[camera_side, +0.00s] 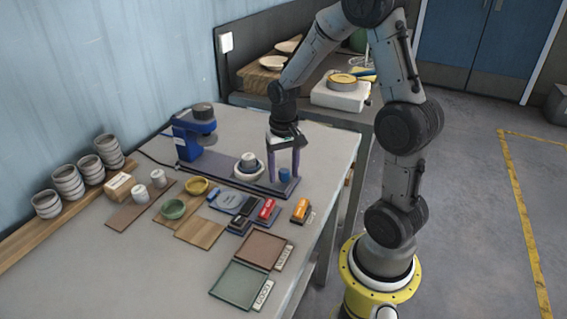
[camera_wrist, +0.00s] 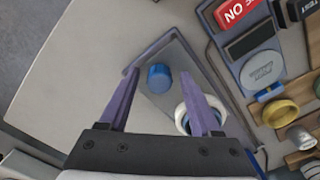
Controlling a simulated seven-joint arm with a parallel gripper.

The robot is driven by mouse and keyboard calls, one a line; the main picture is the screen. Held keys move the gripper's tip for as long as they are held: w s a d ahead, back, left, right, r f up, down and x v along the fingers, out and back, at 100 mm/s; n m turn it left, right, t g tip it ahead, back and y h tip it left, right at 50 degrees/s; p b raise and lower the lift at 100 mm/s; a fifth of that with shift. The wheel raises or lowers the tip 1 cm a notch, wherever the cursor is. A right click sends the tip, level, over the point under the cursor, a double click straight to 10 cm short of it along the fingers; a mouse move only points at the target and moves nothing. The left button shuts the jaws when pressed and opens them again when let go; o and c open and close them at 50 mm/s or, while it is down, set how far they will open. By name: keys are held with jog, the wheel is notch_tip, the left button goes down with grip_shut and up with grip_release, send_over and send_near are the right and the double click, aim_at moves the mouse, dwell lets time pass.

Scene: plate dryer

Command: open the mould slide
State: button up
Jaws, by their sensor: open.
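The mould slide is a long grey-purple base (camera_side: 218,168) that runs from a blue machine (camera_side: 194,133) toward the right edge of the table. A white round mould (camera_side: 249,167) sits on it, and a short blue knob (camera_side: 285,174) stands near its right end. My gripper (camera_side: 284,168) points down over that end, open, with one purple finger on each side of the knob. In the wrist view the knob (camera_wrist: 159,77) shows between the spread fingertips (camera_wrist: 159,75), with gaps on both sides. The white mould (camera_wrist: 181,119) is partly hidden behind the right finger.
In front of the slide lie a red sign block (camera_side: 267,209), an orange block (camera_side: 301,208), a grey device (camera_side: 226,201) and yellow and green bowls (camera_side: 173,209). Brown and green trays (camera_side: 243,285) lie nearer. Cups stand at left. The table's right edge is close to the knob.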

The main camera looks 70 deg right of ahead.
notch_tip(320, 180, up, 14)
dwell(0.5)
jog(key=shift+f, duration=0.1)
jog(key=s+a+r+n+t, duration=0.5)
jog(key=s+a, duration=0.4)
jog(key=a, duration=0.4)
jog(key=s+f+n, duration=0.1)
jog(key=n, duration=0.1)
jog(key=s+a+f+n, duration=0.1)
jog(key=s+f+n, duration=0.1)
jog(key=shift+s+f+t, duration=0.1)
jog(key=shift+t, duration=0.2)
